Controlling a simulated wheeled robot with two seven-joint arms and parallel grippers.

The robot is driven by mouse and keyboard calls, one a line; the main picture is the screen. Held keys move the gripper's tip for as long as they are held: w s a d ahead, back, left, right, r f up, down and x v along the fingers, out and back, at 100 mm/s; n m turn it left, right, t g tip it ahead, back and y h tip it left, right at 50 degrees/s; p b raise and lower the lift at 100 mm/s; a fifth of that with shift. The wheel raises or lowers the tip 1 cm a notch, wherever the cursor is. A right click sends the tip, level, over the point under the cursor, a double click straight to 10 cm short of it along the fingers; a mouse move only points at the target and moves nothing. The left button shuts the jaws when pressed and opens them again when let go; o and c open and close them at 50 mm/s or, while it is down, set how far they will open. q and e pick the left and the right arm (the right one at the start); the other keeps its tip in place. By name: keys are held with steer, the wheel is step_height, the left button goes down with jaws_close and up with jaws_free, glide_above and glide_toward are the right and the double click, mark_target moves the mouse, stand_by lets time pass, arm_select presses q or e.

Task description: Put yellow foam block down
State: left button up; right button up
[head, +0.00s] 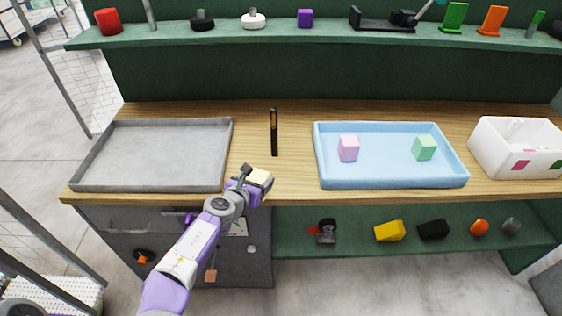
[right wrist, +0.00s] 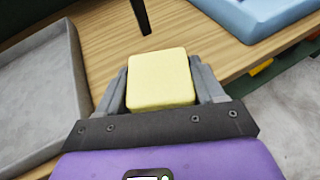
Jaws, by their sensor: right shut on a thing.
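The pale yellow foam block (right wrist: 160,79) is between the fingers of my right gripper (right wrist: 163,85), which is shut on it. In the head view the block (head: 259,178) and my right gripper (head: 252,178) are at the front edge of the wooden worktop (head: 275,185), between the grey tray and the blue tray. Whether the block touches the worktop cannot be told. My left gripper is not in view.
A grey tray (head: 153,185) on the left is empty. A blue tray (head: 390,183) on the right holds a pink block (head: 348,148) and a green block (head: 424,147). A white bin (head: 483,150) is at far right.

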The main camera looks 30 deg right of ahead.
steer(key=w+d, duration=0.2)
steer(key=d, duration=0.1)
steer(key=w+d+b, duration=0.1)
steer(key=w+d, duration=0.1)
steer(key=d, duration=0.1)
steer(key=w+d+b, duration=0.1)
steer(key=w+d, duration=0.2)
steer(key=shift+d, duration=0.3)
steer(key=f, duration=0.1)
steer(key=f+b, duration=0.2)
steer(key=shift+w+d+f, duration=0.25)
steer(key=shift+f, duration=0.1)
steer(key=shift+r, duration=0.1)
steer(key=o, duration=1)
